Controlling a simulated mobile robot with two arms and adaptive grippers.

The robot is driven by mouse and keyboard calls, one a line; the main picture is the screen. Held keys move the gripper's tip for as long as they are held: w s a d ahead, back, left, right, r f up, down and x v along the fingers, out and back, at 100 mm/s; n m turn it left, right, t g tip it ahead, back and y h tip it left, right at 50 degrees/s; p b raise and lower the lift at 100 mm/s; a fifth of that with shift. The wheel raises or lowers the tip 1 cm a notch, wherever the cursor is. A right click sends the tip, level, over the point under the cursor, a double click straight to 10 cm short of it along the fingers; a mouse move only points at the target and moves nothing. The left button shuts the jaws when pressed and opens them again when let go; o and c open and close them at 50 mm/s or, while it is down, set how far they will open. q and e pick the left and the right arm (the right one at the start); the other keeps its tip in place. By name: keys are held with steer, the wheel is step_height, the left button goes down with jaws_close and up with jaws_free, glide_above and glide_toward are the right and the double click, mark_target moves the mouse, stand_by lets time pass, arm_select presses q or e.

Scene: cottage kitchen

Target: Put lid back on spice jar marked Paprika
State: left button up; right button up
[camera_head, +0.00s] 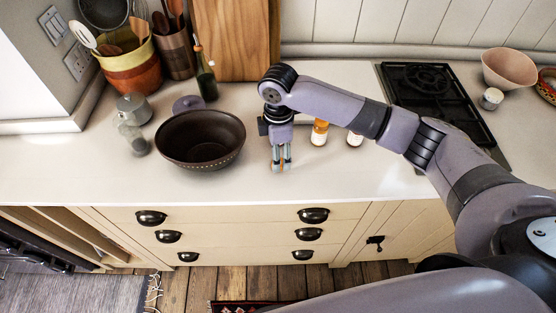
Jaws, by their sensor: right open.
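Two small spice jars stand on the counter behind my right forearm: one with orange contents or label (319,133) and a paler one (355,138). The arm partly hides them. Their labels are too small to read, so I cannot tell which is marked Paprika, and I cannot make out a loose lid. My right gripper (281,166) points down over the counter, left of the orange jar and right of the dark bowl. Its fingers are open; a thin orange-brown patch shows between them, too small to identify. My left gripper is out of view.
A wooden board (237,40) and utensil pots (131,62) are behind. A black hob (428,85) is at right. The white counter's front strip (340,184) is clear.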

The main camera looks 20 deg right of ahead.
steer(key=shift+s+f, duration=0.1)
steer(key=shift+f, duration=1.45)
steer(key=shift+c, duration=0.5)
steer(key=c, duration=0.7)
